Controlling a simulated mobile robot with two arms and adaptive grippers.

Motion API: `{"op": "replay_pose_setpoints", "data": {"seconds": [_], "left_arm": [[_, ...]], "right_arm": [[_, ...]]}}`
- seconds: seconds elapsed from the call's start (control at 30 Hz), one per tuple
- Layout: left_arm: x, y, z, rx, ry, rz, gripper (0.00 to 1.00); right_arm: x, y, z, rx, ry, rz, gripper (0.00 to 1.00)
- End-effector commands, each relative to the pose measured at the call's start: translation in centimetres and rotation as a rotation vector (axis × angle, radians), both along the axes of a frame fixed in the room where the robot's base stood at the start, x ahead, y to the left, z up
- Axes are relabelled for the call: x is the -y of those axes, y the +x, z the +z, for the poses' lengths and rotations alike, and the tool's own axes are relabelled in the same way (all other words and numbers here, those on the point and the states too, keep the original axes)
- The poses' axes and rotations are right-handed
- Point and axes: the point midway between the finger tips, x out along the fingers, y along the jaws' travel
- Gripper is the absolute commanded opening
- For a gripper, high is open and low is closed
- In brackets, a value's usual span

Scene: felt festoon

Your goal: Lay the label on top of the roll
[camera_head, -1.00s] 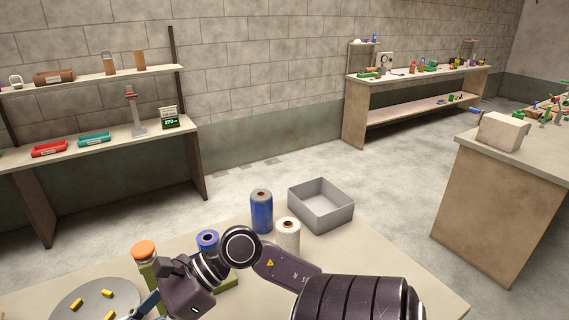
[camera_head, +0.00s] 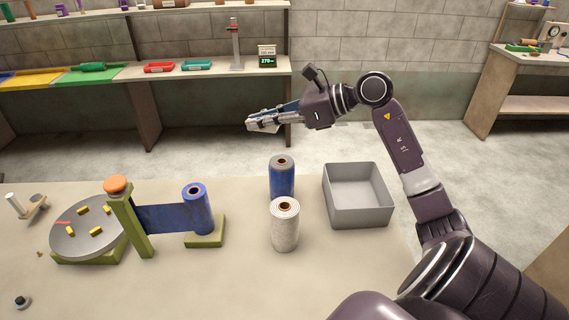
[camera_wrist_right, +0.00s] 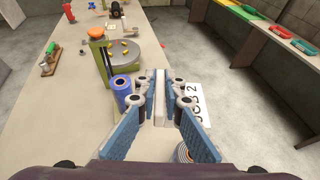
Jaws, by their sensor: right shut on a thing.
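My right gripper (camera_head: 262,122) is shut on the label, above and behind the rolls in the head view. In the right wrist view the white label (camera_wrist_right: 194,104) shows beside the gripper's fingers (camera_wrist_right: 160,98), with dark text reading roughly "JOB 2", partly hidden by a finger. Three rolls stand on the table: a blue roll (camera_head: 283,180), a whitish roll (camera_head: 285,228) in front of it, and another blue roll (camera_head: 196,212) on a green stand. A roll top (camera_wrist_right: 183,153) shows low in the wrist view, partly covered. My left gripper is not in view.
A grey open bin (camera_head: 358,210) stands right of the rolls. A green post with an orange knob (camera_head: 117,185) and a round grey plate with yellow pieces (camera_head: 78,243) are at left. A bench (camera_head: 215,72) stands behind.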

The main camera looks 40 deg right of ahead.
Motion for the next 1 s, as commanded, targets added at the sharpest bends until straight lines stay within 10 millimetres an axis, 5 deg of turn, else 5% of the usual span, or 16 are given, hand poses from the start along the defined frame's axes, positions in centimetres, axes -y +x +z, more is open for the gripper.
{"op": "replay_pose_setpoints", "data": {"seconds": [0.1, 0.2, 0.33, 0.8, 1.0], "left_arm": [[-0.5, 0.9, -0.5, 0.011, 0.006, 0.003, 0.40], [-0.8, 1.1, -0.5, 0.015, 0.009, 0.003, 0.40], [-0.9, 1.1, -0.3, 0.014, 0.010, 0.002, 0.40], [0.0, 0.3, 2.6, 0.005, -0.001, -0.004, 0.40], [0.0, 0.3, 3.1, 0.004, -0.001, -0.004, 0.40]], "right_arm": [[3.7, 0.9, 3.1, 0.004, -0.003, -0.069, 0.00], [5.3, 1.0, 4.5, 0.001, -0.002, -0.101, 0.00], [6.0, 1.1, 4.3, -0.004, 0.003, -0.114, 0.00], [6.0, 1.1, -7.3, -0.005, 0.007, -0.117, 0.00], [6.0, 1.1, -10.2, -0.003, 0.000, -0.116, 0.00]]}}
